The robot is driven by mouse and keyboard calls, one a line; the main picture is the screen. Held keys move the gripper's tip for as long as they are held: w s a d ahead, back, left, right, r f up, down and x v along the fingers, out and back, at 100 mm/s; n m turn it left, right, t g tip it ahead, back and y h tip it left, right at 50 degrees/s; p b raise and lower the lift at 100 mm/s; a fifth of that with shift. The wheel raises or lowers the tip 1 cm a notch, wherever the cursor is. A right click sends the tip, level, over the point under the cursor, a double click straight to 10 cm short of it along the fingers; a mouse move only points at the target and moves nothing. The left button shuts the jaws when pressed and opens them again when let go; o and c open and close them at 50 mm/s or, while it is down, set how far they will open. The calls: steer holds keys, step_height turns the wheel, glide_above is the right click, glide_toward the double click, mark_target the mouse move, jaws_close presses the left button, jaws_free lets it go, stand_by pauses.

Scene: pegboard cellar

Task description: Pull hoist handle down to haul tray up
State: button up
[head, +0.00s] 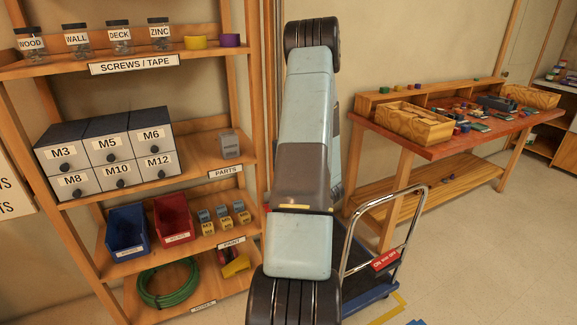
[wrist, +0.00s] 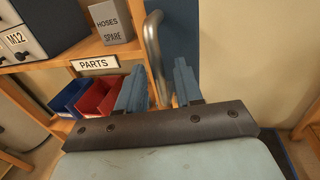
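In the wrist view my gripper (wrist: 158,82) has two blue-grey fingers standing apart, with a gap between them. A bent grey metal tube (wrist: 153,45) rises beyond the gap, curving over at its top. It appears in line with the gap, nearer the left finger; I cannot tell whether a finger touches it or whether it is the hoist handle. No hoist tray can be made out for certain in either view. In the head view my arm covers the middle of the picture and hides my gripper.
A wooden shelf rack (head: 112,67) with jars, drawers and bins stands left. A wheeled cart with a metal push handle (head: 407,215) stands right of my arm. Behind it is a red-topped workbench (head: 450,146) with wooden boxes (head: 425,130). The floor at far right (head: 480,250) is clear.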

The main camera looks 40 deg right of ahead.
steer(key=s+a, duration=0.1)
steer(key=s, duration=1.1)
steer(key=shift+s+a, duration=0.15)
steer(key=shift+a, duration=0.2)
